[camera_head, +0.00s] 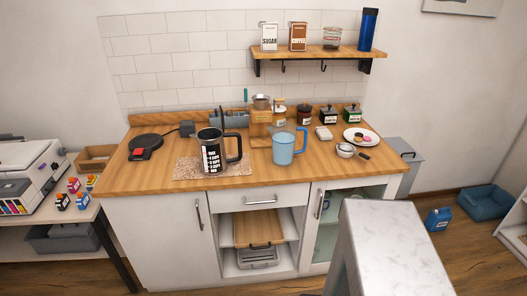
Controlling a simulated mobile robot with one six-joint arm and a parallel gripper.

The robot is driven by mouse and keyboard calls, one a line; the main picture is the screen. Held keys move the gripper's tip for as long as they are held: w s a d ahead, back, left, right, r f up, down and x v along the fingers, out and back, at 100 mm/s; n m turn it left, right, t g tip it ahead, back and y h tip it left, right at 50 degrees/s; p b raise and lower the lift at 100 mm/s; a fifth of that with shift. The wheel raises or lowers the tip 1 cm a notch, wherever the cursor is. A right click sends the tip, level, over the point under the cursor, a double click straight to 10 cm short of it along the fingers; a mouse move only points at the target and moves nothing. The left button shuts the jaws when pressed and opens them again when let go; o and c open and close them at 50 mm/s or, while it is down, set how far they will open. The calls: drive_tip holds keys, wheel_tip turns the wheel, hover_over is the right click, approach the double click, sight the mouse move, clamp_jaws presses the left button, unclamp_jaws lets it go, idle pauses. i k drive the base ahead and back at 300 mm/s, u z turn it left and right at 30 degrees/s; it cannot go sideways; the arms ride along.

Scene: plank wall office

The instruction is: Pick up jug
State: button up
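Two jug-like vessels stand upright on the wooden counter (330,173). One is a black vessel (211,152) with white markings and a black handle on its right, on a speckled mat (184,168). The other is a light blue vessel (284,151) with a handle on its right, right of the mat. I cannot tell for sure which one is the jug. Nothing is touching either one from my side, and my gripper is not in view.
A black hot-plate-like base (146,146) lies at the counter's left. Jars, a box and other small items crowd behind the blue vessel. A plate (361,136) and a bowl (345,151) are at the right. A marble-topped block (393,240) blocks the lower right foreground.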

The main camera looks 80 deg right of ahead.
sight(287, 144)
drive_tip(key=i, duration=0.6)
drive_tip(key=u, duration=0.8)
drive_tip(key=k, duration=0.15)
drive_tip(key=z, duration=2.8)
